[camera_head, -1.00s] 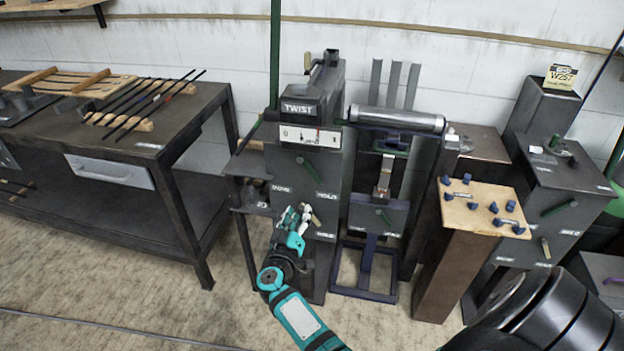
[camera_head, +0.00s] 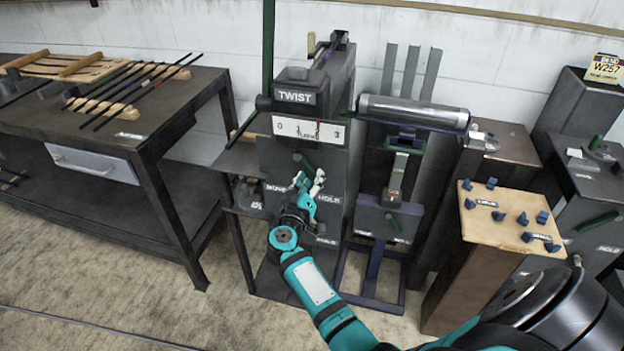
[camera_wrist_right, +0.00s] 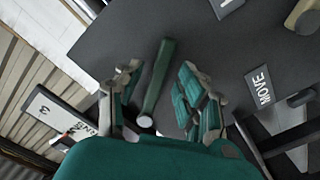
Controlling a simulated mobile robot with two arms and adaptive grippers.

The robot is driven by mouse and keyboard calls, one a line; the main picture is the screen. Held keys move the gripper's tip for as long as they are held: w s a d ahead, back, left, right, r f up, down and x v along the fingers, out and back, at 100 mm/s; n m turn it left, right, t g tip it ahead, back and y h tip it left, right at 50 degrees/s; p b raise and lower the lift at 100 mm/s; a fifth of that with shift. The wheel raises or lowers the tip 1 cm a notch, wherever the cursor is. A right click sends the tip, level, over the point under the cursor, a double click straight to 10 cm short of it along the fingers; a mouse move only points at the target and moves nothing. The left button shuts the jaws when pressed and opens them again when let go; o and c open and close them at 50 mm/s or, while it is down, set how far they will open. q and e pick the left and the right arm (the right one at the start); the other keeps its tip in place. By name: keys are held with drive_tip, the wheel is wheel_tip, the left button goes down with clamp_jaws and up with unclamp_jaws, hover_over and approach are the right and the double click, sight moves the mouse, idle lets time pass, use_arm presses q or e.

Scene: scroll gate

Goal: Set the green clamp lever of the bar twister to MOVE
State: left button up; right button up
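The bar twister (camera_head: 283,150) is a dark cabinet with a TWIST sign and a white turns scale. Its green clamp lever (camera_head: 305,163) is on the front below the scale, slanting down right toward the HOLD label (camera_head: 328,200). The MOVE label (camera_head: 276,188) is at lower left. My right gripper (camera_head: 308,184) is just below the lever. In the right wrist view the lever (camera_wrist_right: 157,78) shows between the two open fingers (camera_wrist_right: 158,92), with gaps on both sides. The MOVE label (camera_wrist_right: 260,85) is to the right there. My left gripper is out of view.
A roller stand (camera_head: 415,110) with its own green lever is just right of the twister. A pedestal with blue knobs (camera_head: 508,215) is farther right. A workbench (camera_head: 130,140) with thin bars is at the left. A tan handle (camera_wrist_right: 305,15) shows in the wrist view.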

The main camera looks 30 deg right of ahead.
drive_tip(key=shift+c, duration=0.3)
clamp_jaws()
